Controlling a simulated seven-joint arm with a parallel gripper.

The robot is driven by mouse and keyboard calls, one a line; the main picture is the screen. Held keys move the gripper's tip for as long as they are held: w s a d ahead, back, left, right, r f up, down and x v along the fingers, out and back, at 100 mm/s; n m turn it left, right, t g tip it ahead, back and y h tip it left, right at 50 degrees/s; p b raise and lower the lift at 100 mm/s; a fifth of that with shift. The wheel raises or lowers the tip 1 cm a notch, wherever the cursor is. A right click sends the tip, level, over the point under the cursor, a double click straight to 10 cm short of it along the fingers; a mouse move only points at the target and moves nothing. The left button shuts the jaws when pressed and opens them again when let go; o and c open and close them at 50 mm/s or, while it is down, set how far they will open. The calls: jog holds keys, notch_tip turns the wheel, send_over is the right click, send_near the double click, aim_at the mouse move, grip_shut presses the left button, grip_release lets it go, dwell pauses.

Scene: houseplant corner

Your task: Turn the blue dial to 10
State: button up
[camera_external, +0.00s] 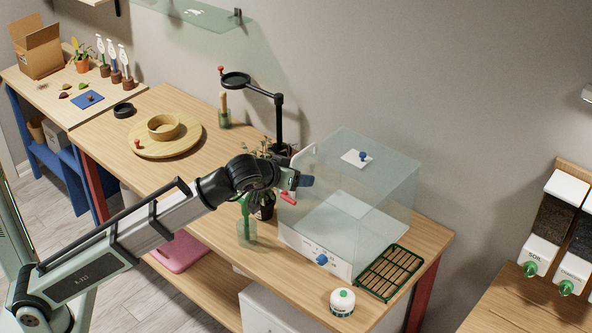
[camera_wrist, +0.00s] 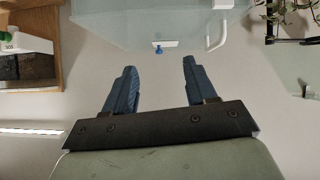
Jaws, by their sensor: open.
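The blue dial (camera_external: 322,259) sits on the white front panel of a clear propagator box (camera_external: 345,205) in the external view. Marks around the dial are too small to read. My gripper (camera_external: 305,182) is in front of the box's left side, above and left of the dial and apart from it. In the wrist view my gripper (camera_wrist: 158,78) has its two blue fingers apart with nothing between them. The box's top vent with a small blue knob (camera_wrist: 158,49) shows beyond the fingertips; the dial is not in that view.
A black stand with a ring (camera_external: 279,120) and a potted plant are close behind my gripper. A glass jar (camera_external: 246,231) stands left of the box. A green rack (camera_external: 390,272) and a white round timer (camera_external: 342,302) are at the table's front right. The box's handle (camera_wrist: 217,30) is near.

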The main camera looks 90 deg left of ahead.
jog(key=s+d+r+t+y, duration=0.2)
jog(key=s+d, duration=0.2)
jog(key=d, duration=0.5)
send_near(319, 262)
jog(key=x, duration=0.8)
jog(key=shift+w, duration=0.1)
jog(key=shift+c, duration=0.2)
grip_shut()
